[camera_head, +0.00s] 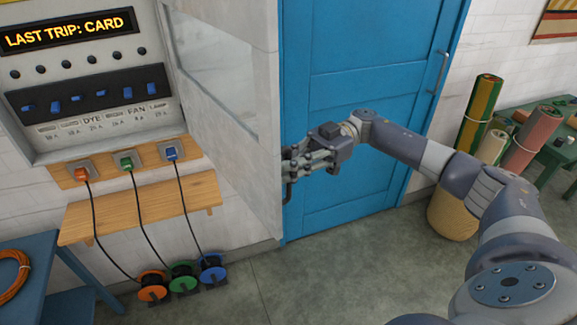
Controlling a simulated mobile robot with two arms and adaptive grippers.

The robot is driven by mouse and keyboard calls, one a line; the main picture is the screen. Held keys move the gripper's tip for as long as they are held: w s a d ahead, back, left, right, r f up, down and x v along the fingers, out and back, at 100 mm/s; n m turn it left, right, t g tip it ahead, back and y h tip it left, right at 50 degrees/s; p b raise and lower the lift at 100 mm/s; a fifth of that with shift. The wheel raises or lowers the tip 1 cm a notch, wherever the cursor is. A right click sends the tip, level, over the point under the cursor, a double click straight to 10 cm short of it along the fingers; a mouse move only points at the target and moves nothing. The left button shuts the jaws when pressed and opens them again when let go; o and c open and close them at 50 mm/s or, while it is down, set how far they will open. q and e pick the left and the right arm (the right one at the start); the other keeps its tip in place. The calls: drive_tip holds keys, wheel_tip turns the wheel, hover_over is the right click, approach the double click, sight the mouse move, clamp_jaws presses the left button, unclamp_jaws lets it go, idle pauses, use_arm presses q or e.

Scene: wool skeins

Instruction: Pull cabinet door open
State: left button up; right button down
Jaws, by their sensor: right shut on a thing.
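The cabinet door (246,150) is a pale grey panel with a window pane in its upper part. It stands swung out from the right side of the grey switch cabinet (85,103), whose front is exposed. My right gripper (292,172) is at the door's free edge, on the right. It is shut on the dark door handle (289,193), which is partly hidden by the fingers and the door edge. My left gripper is not in view.
A blue room door (350,85) is behind my right arm. Orange, green and blue plugs run cables over a wooden shelf (140,208) to reels (182,278) on the floor. A basket (450,215) and rolled textiles (478,110) stand at right. The middle floor is clear.

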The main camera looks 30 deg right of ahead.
drive_tip(key=shift+f, duration=0.15)
drive_tip(key=c, duration=2)
unclamp_jaws()
drive_tip(key=shift+o, duration=0.2)
drive_tip(key=shift+d, duration=0.15)
drive_tip(key=w+d, duration=0.1)
drive_tip(key=d, duration=1)
drive_tip(key=shift+w+d, duration=0.25)
drive_tip(key=shift+d, duration=0.1)
